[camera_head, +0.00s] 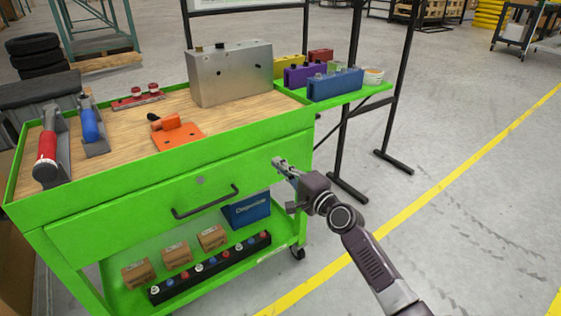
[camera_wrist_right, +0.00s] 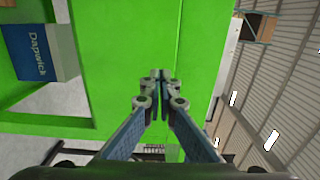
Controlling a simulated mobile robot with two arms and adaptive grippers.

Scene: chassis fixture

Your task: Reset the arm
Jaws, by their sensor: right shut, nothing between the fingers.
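My right arm comes in from the lower right in the head view. Its gripper (camera_head: 281,164) is beside the right end of the green cart's drawer front (camera_head: 130,207). In the right wrist view the two fingertips (camera_wrist_right: 161,75) meet with nothing between them, in front of the cart's green panel (camera_wrist_right: 120,50). I cannot tell whether the fingertips touch the panel. My left gripper is not in either view.
The cart top holds a metal block (camera_head: 230,75), an orange fixture (camera_head: 177,131), and red and blue tools at left. A side shelf (camera_head: 345,98) carries coloured blocks. The lower shelf holds cartons and a blue box (camera_head: 246,210).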

